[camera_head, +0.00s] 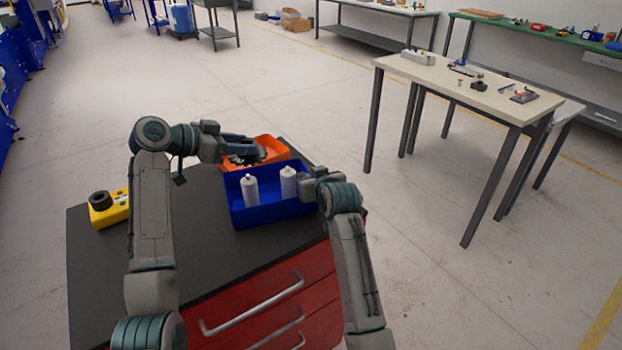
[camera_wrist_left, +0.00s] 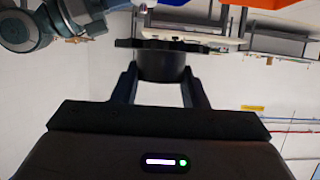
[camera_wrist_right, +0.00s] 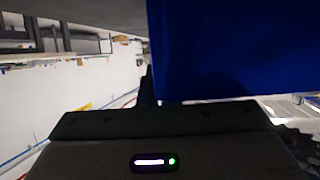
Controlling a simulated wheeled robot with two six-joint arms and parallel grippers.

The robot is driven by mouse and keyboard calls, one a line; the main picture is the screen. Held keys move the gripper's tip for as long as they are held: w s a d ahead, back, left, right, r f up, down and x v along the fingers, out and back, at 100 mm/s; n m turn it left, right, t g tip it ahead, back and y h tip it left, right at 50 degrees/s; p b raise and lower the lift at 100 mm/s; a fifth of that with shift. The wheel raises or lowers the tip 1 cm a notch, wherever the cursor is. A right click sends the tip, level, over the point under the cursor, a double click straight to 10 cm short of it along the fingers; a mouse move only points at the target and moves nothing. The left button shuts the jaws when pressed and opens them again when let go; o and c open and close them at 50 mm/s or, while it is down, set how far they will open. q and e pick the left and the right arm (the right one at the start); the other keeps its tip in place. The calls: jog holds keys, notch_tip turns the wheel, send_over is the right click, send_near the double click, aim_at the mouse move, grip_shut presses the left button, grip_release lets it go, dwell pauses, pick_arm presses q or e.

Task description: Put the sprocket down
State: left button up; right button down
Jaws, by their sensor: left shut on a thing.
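The dark toothed sprocket (camera_head: 246,159) is at the orange bin (camera_head: 268,143), in front of its inside. My left gripper (camera_head: 240,150) is shut on it. In the left wrist view the sprocket's dark hub (camera_wrist_left: 164,66) sits between the two fingers, with its wider toothed disc beyond. Whether the sprocket touches the bin cannot be told. My right gripper (camera_head: 308,183) is at the right wall of the blue bin (camera_head: 262,214). In the right wrist view one finger (camera_wrist_right: 147,88) shows beside the blue wall; the other is hidden, so its opening is unclear.
Two white bottles (camera_head: 250,191) stand in the blue bin. A yellow block with a black ring (camera_head: 108,208) lies at the left of the dark cabinet top (camera_head: 200,245). The top's front left is clear. A pale table (camera_head: 465,88) with small parts stands at right.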

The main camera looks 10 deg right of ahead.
aim_at(254, 156)
pick_arm(q)
notch_tip(254, 156, up, 5)
jog(key=d, duration=0.3)
notch_tip(254, 156, down, 9)
jog(key=shift+w+a+r, duration=0.1)
jog(key=shift+a, duration=0.05)
jog(key=shift+f, duration=0.2)
jog(key=shift+f, duration=0.45)
jog(key=o, duration=1.2)
